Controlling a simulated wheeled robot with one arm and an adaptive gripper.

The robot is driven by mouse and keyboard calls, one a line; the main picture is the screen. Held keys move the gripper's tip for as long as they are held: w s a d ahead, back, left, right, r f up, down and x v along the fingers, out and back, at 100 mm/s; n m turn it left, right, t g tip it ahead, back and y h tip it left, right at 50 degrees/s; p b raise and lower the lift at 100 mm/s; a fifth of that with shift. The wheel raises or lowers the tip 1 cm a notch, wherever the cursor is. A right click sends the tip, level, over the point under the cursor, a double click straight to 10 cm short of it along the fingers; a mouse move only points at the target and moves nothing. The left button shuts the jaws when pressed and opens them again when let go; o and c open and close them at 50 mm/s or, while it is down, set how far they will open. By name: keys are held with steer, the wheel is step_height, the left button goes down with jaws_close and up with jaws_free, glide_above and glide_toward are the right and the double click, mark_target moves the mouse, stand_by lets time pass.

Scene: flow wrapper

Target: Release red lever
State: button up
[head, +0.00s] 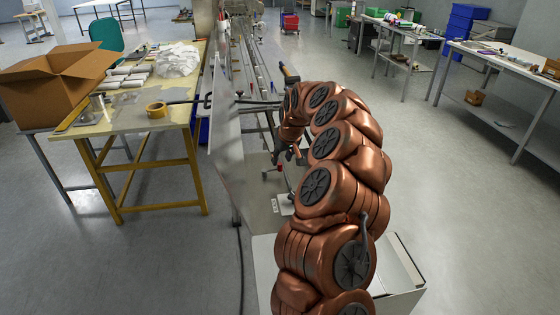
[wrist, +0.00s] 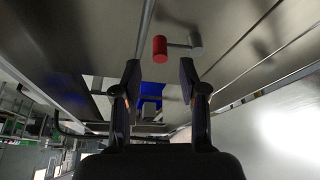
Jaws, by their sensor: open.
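The red lever (wrist: 160,48) shows in the wrist view as a red cylindrical knob, joined by a thin metal rod to a grey round hub on its right. It sits at a metal panel, just beyond my fingertips. My gripper (wrist: 159,74) is open, with one black finger to each side below the knob. The gap between the fingers is empty and the knob looks apart from both. In the head view a small red part (head: 279,168) shows on the machine beside my arm; I cannot tell if it is the same lever. My arm hides much of the gripper there.
The wrapper's long metal conveyor (head: 252,65) runs away behind my arm. A yellow-framed table (head: 130,118) with tape and rolls stands at left, beside an open cardboard box (head: 60,85). Benches (head: 510,65) stand at right. The grey floor between is clear.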

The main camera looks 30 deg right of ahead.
mark_target(280, 164)
steer(key=shift+x, duration=1.6)
jaws_close()
